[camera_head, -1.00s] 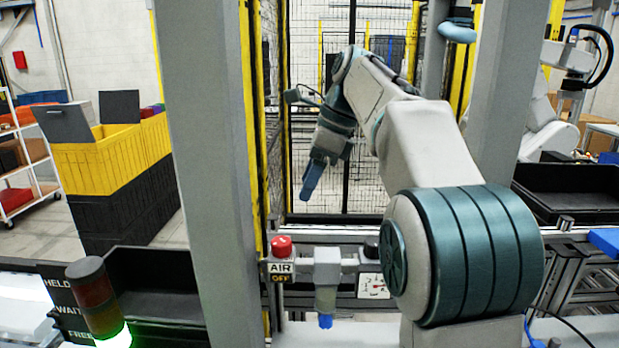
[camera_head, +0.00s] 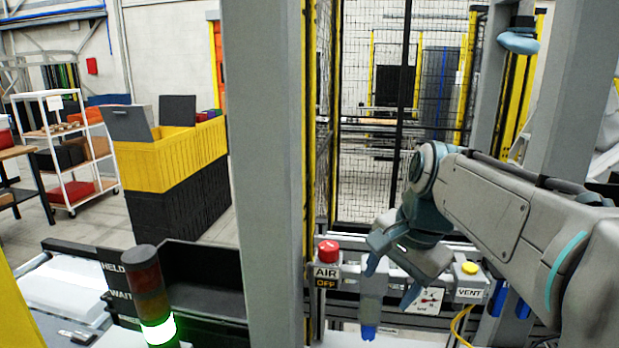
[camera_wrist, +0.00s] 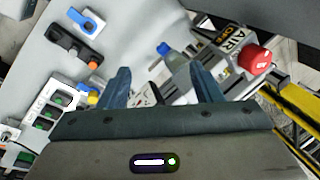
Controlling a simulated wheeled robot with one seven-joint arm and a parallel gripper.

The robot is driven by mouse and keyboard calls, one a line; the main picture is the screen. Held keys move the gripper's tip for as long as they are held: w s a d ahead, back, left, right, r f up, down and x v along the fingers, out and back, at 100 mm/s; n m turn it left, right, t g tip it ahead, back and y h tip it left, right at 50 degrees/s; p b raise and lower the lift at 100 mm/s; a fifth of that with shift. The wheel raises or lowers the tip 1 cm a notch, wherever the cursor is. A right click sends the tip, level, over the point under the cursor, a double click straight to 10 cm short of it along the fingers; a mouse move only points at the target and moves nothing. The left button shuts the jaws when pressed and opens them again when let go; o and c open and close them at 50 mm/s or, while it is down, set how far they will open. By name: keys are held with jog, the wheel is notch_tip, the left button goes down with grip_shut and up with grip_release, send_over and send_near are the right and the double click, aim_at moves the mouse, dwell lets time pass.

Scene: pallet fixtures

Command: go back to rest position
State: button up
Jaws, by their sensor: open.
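My gripper (camera_head: 390,284) is open and empty at the right of the head view, in front of the fixture rail, with its blue fingers pointing down. In the wrist view its two blue fingers (camera_wrist: 160,88) are spread apart with nothing between them. Beyond them the wrist view shows a blue-tipped fitting (camera_wrist: 166,50) and the red AIR knob (camera_wrist: 254,60). In the head view the red AIR knob (camera_head: 328,250), above a sign reading AIR OFF, is left of my gripper. A yellow VENT button (camera_head: 470,268) is right of it. A gauge is partly hidden by a finger.
A grey post (camera_head: 262,150) stands left of my gripper. A signal tower (camera_head: 150,290) glows green beside a black bin (camera_head: 205,275). Yellow and black crates (camera_head: 170,160) stand behind. A black mesh fence (camera_head: 365,140) closes the back. The wrist view shows a pale panel with coloured buttons.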

jog(key=s+d+f+n+t+h+b, duration=0.1)
jog(key=s+d+f+n+h, duration=0.1)
jog(key=s+f+n, duration=0.7)
notch_tip(320, 180, down, 4)
jog(key=shift+s+f+n, duration=0.2)
jog(key=shift+s+n, duration=0.1)
jog(key=shift+s, duration=0.95)
